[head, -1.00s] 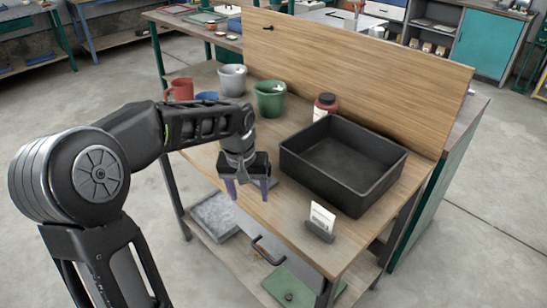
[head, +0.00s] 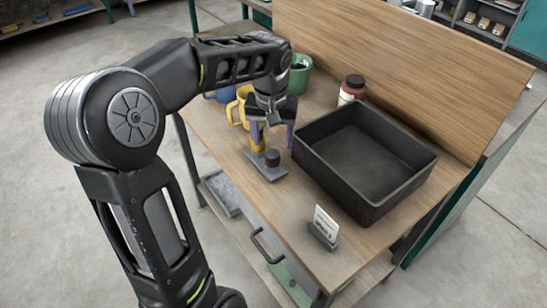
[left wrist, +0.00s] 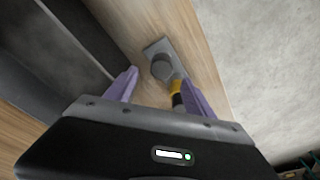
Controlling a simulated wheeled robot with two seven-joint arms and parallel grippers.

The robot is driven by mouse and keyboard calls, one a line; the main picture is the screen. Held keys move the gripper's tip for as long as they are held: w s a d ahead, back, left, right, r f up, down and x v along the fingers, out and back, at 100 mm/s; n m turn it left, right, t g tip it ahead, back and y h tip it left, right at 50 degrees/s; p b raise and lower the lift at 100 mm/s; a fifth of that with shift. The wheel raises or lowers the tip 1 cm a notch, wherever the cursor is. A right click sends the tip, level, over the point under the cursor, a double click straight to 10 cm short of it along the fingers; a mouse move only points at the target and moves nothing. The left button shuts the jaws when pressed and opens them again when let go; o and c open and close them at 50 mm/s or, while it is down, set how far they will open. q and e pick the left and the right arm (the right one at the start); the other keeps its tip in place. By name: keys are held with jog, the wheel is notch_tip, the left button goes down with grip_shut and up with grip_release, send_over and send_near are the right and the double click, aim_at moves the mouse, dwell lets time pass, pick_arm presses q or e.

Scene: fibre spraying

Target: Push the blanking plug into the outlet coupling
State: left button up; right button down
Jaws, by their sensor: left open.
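A small fixture with a grey base plate (head: 266,172) lies near the table's front edge. A short dark cylinder (head: 272,157) stands on it, with a yellow part (head: 258,145) beside it. In the left wrist view the dark cylinder (left wrist: 162,66) shows from above, and the yellow part (left wrist: 177,88) has a black end. I cannot tell for certain which is the blanking plug and which the outlet coupling. My left gripper (head: 274,147) is open above the fixture, its purple fingers pointing down, one to each side of the cylinder. My right gripper is not in view.
A deep black tray (head: 424,178) stands just right of my left gripper. A card in a holder (head: 324,228) is near the front right. A wooden board (head: 400,60) closes the back.

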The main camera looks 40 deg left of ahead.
aim_at(272, 153)
pick_arm(q)
jog(key=shift+w+a+f, duration=0.1)
jog(key=shift+f, duration=0.8)
jog(key=shift+f, duration=0.1)
jog(key=f, duration=0.1)
jog(key=f+p, duration=0.1)
jog(key=f, duration=0.3)
jog(key=shift+w+a+p, duration=0.25)
jog(key=shift+p, duration=0.05)
jog(key=shift+c, duration=0.4)
grip_shut()
